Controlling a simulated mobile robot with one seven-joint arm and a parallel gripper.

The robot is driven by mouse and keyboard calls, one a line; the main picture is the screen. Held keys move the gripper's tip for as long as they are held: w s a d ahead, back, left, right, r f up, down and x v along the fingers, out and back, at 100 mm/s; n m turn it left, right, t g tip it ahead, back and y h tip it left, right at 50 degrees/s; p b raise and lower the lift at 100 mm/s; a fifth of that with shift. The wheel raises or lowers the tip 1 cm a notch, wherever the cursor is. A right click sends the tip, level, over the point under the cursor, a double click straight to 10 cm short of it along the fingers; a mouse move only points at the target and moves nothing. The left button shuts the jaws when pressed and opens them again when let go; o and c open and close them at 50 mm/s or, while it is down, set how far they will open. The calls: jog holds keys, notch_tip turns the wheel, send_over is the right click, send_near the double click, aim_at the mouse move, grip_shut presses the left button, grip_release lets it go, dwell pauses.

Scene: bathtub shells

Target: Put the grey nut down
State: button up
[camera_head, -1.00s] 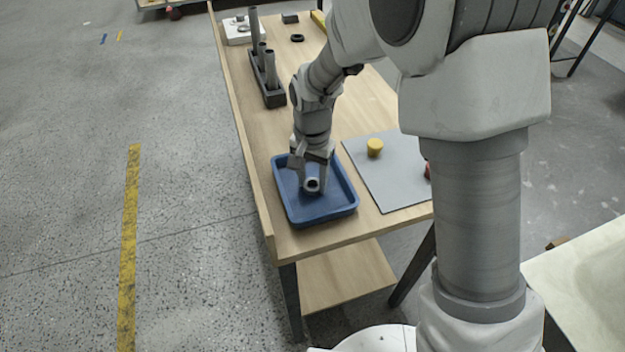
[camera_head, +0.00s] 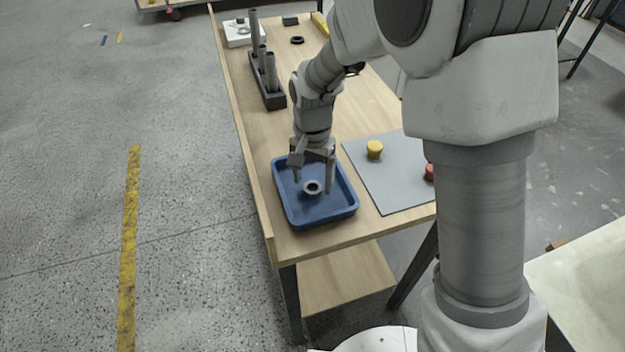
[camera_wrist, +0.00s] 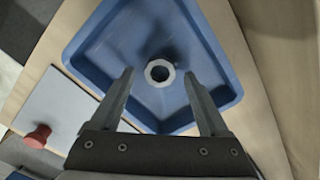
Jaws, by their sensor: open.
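The grey nut (camera_head: 312,187) lies flat in the blue tray (camera_head: 318,217), around the middle of its floor. In the wrist view the nut (camera_wrist: 159,72) shows its hole and sits on the floor of the tray (camera_wrist: 222,62). My gripper (camera_head: 313,186) is over the tray with its fingers spread wide. In the wrist view my gripper (camera_wrist: 160,88) is open and empty, the fingers apart from the nut on both sides.
A grey mat (camera_head: 386,180) right of the tray holds a yellow piece (camera_head: 374,149) and a red piece (camera_head: 430,172). A dark rack (camera_head: 268,94) with upright grey tubes stands behind. A dark ring (camera_head: 297,40) lies at the back. Bare wood lies between rack and tray.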

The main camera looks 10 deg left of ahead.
notch_tip(320, 180, up, 11)
jog(key=p, duration=0.1)
jog(key=shift+p, duration=0.4)
jog(key=s+d+r+n+t, duration=0.2)
jog(key=s+d+r, duration=0.4)
jog(key=s+d, duration=0.2)
jog(key=s+d+r+n+t, duration=0.1)
jog(key=s+d+r+t, duration=0.2)
jog(key=s+d+r, duration=0.3)
jog(key=s+d, duration=0.3)
jog(key=d, duration=0.3)
jog(key=shift+s+d+n+t, duration=0.25)
jog(key=shift+n+t, duration=0.05)
jog(key=shift+n, duration=0.1)
notch_tip(320, 180, up, 7)
jog(key=p, duration=0.6)
jog(key=shift+p, duration=0.4)
